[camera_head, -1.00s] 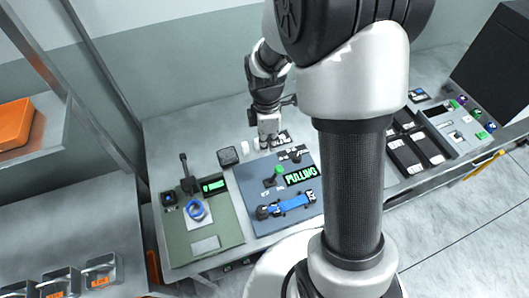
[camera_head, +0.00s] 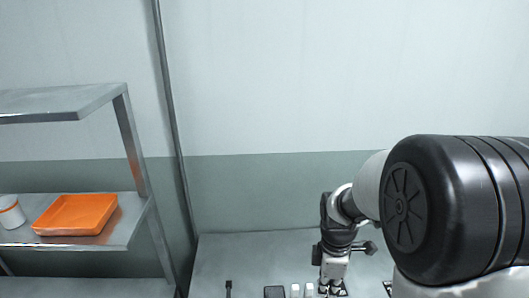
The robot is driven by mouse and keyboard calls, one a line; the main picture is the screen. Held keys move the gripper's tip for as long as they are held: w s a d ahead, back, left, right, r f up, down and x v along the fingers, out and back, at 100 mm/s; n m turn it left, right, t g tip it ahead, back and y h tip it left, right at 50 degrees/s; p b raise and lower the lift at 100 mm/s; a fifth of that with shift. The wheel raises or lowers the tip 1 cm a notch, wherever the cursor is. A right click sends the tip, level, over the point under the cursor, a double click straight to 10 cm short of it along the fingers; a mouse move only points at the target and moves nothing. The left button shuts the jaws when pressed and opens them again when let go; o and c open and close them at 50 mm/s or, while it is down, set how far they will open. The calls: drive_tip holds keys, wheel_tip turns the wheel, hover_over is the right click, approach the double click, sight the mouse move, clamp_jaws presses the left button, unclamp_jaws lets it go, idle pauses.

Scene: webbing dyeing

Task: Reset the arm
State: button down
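My arm fills the lower right of the view, with its large black joint cap nearest. My gripper (camera_head: 332,287) hangs pointing down over the grey bench (camera_head: 250,255), close to the bottom edge of the picture. Its fingertips are small and partly cut off, so I cannot tell whether it is open or shut. No held object can be made out. Small white pieces (camera_head: 302,290) and a dark square block (camera_head: 274,292) stand on the bench just left of the gripper.
A metal shelf rack (camera_head: 133,145) stands at the left, with an orange tray (camera_head: 76,213) and a white jar (camera_head: 10,211) on it. A thin black upright (camera_head: 228,289) shows at the bottom. The wall behind is bare.

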drive_tip(key=s+a+r+m+t+b, duration=0.2)
drive_tip(key=s+r+m+b, duration=0.2)
drive_tip(key=s+m, duration=0.3)
drive_tip(key=s+a+r+m+t+b, duration=0.2)
drive_tip(key=s+r+m+t+b, duration=0.1)
drive_tip(key=s+m, duration=0.5)
drive_tip(key=s+r, duration=0.1)
drive_tip(key=s, duration=0.2)
drive_tip(key=shift+s+a+r+b, duration=0.25)
drive_tip(key=shift+a+b, duration=0.15)
